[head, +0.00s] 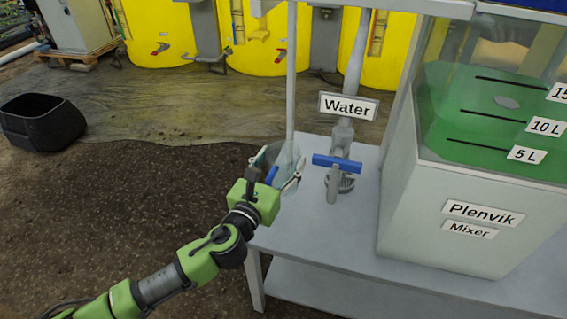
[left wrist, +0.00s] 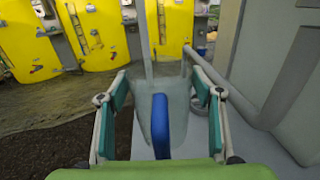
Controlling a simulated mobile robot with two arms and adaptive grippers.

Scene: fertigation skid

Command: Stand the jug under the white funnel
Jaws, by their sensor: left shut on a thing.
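The jug (head: 286,155) is clear and roundish with a blue handle, at the left end of the grey bench. My left gripper (head: 276,177) is around it. In the left wrist view the jug (left wrist: 183,118) sits between the two fingers of my left gripper (left wrist: 162,100), its blue handle facing the camera. The jug looks upright; I cannot tell whether its base touches the bench. I cannot make out the white funnel in either view. My right gripper is not in view.
A water tap (head: 340,163) with a blue lever stands right of the jug under a "Water" sign (head: 348,106). A thin grey post (head: 291,75) rises by the jug. The mixer tank (head: 455,215) fills the bench's right side. A black tub (head: 42,123) lies on the floor.

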